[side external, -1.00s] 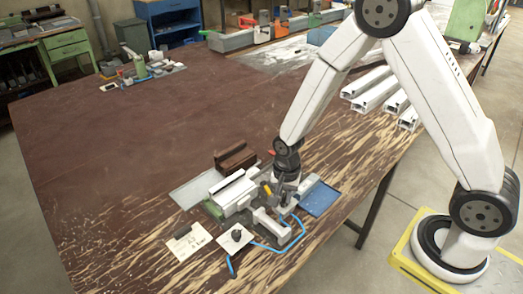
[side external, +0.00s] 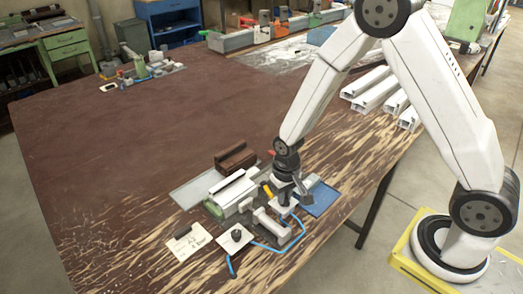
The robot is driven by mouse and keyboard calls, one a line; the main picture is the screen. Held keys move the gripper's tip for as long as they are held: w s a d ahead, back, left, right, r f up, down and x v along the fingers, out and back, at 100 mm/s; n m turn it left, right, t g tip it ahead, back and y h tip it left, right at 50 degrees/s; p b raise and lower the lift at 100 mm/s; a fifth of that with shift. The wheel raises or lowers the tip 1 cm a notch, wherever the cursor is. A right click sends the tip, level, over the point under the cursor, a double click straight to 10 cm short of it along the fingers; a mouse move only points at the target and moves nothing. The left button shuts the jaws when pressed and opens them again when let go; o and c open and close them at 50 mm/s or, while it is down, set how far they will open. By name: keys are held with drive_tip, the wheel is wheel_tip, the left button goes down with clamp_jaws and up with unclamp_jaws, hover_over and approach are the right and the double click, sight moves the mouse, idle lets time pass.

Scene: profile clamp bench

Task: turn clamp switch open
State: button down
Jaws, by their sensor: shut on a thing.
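My gripper (side external: 284,194) points down at the right part of the clamp fixture. It is shut on a small part there, which looks like the clamp switch; the fingers hide most of it, so its exact angle cannot be told. A pale block (side external: 281,209) shows just under the fingers, with the blue hose (side external: 299,229) running beside it. The white clamp body with a profile on top (side external: 232,193) stands to the left of my gripper, with a green end. A yellow part (side external: 267,191) is close beside my gripper.
A white plate with a black knob (side external: 236,239) and a paper card (side external: 188,243) lie in front. A brown block (side external: 235,158) stands behind, and a blue tray (side external: 321,199) lies right of my gripper. White profiles (side external: 369,92) lie farther back.

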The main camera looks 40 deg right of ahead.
drive_tip(key=shift+n, duration=1.2)
drive_tip(key=c, duration=0.6)
unclamp_jaws()
drive_tip(key=shift+c, duration=0.2)
drive_tip(key=shift+r, duration=3.9)
